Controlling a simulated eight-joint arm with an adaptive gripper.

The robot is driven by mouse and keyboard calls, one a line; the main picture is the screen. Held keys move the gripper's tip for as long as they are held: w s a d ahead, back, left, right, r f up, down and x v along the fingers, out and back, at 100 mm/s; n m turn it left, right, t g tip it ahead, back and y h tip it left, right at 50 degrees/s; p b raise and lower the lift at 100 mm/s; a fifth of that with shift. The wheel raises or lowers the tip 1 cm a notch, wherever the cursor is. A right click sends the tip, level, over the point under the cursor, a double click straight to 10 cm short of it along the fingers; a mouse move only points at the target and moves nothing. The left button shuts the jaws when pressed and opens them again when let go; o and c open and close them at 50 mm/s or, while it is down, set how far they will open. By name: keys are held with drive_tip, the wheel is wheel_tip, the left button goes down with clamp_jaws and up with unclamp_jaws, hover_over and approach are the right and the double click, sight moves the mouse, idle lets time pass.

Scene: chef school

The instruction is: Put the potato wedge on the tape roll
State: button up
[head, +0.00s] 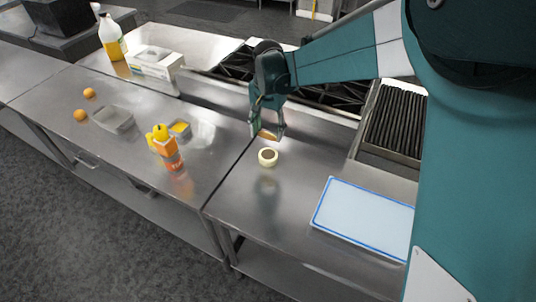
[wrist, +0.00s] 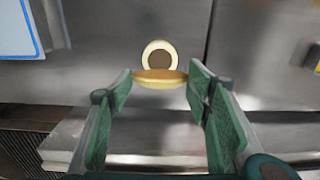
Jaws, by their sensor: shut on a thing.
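My gripper (head: 267,133) is shut on the potato wedge (head: 268,135), an orange-brown piece, and holds it above the steel table. In the wrist view the wedge (wrist: 160,78) lies level between the two green fingertips of the gripper (wrist: 160,80). The tape roll (head: 268,157) is a small cream ring lying flat on the table, just below and in front of the gripper in the head view. In the wrist view the tape roll (wrist: 159,54) shows right beyond the wedge, its near edge partly hidden by it. The wedge appears apart from the roll.
A white board with a blue edge (head: 365,218) lies on the right. An orange bottle (head: 171,155), a metal container with yellow contents (head: 180,130), a clear tray (head: 114,119) and two oranges (head: 80,115) are on the left. A grill (head: 394,122) stands behind. Bare steel surrounds the roll.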

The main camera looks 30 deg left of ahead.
hover_over(268, 155)
drive_tip(key=shift+f, duration=3.1)
drive_tip(key=shift+f, duration=1.9)
drive_tip(key=shift+f, duration=0.1)
drive_tip(key=o, duration=0.9)
drive_tip(key=shift+c, duration=0.2)
wheel_tip(268, 155, up, 12)
drive_tip(key=shift+r, duration=0.15)
